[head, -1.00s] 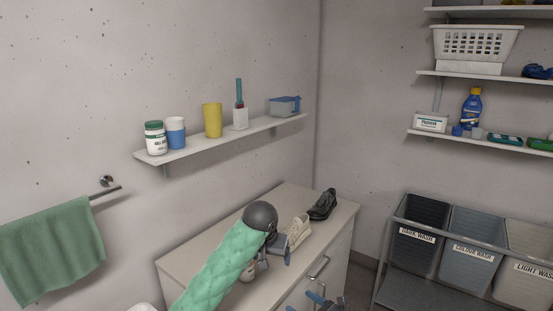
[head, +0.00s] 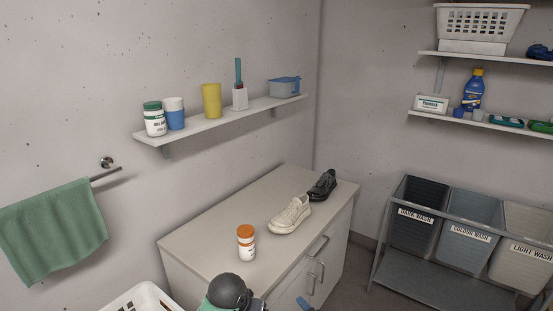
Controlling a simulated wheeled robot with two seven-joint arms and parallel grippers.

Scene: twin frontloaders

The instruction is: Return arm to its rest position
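My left arm's dark round wrist (head: 230,291) and a bit of green sleeve show at the bottom edge, in front of the cabinet (head: 215,232). Its gripper is mostly cut off by the frame's edge, so its fingers cannot be read. A small blue-grey piece (head: 305,304) at the bottom edge, right of that wrist, looks like part of my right gripper. Its fingers cannot be read either. A white jar with an orange lid (head: 246,243) stands upright on the cabinet top, apart from my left wrist.
A cream shoe (head: 290,216) and a black shoe (head: 322,186) sit on the cabinet. A white basket (head: 143,297) is at the bottom left. A wall shelf (head: 215,123) holds cups and jars. Labelled laundry bins (head: 468,243) stand at the right.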

